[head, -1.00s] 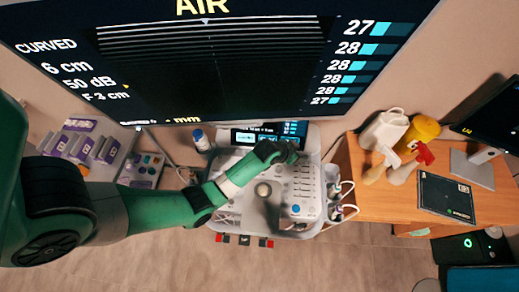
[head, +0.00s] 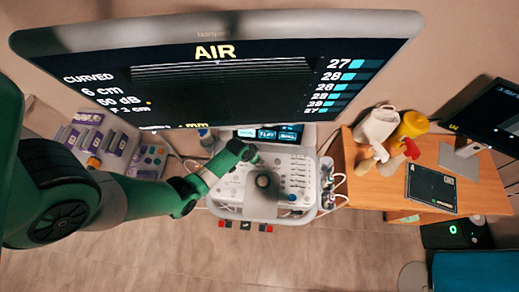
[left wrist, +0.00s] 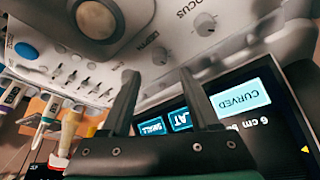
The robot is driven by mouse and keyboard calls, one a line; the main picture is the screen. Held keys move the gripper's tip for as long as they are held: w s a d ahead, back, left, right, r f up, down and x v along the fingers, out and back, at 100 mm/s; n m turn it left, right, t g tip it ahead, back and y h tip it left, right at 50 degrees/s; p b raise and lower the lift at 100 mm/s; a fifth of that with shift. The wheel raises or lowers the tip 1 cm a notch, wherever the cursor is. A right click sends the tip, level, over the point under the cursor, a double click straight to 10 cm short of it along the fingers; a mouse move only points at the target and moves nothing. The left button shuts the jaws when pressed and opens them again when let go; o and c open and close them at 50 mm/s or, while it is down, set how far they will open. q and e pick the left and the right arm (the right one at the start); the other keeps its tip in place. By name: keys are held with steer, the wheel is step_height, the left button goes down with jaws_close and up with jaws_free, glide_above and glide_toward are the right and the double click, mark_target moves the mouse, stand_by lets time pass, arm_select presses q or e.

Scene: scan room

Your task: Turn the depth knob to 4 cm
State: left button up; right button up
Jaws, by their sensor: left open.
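The big monitor (head: 220,85) reads "CURVED", "6 cm" and "AIR". Below it is the white console panel (head: 228,190) with knobs, sliders and a trackball. My left arm reaches over the console from the left, with its gripper (head: 252,153) above the panel's far edge. In the left wrist view the open fingers (left wrist: 158,78) stand apart and empty. The small depth knob (left wrist: 160,56), beside its label, shows past the fingertips, roughly between them; contact is not visible. The focus knob (left wrist: 205,25) sits beside it. My right gripper is not in view.
The console's touch screen (left wrist: 240,98) lies close by the fingers, showing "CURVED" and "6 cm". Probes (head: 327,180) hang at the console's right. A wooden desk (head: 380,195) with bottles stands to the right. Purple boxes (head: 88,138) are at the left.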

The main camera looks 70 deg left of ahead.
arm_select(q)
steer(key=b+x, duration=0.2)
steer(key=x, duration=0.3)
steer(key=shift+b, duration=0.3)
steer(key=shift+w+f, duration=0.15)
steer(key=shift+f, duration=0.2)
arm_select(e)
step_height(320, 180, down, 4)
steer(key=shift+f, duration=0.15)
arm_select(q)
jaws_close()
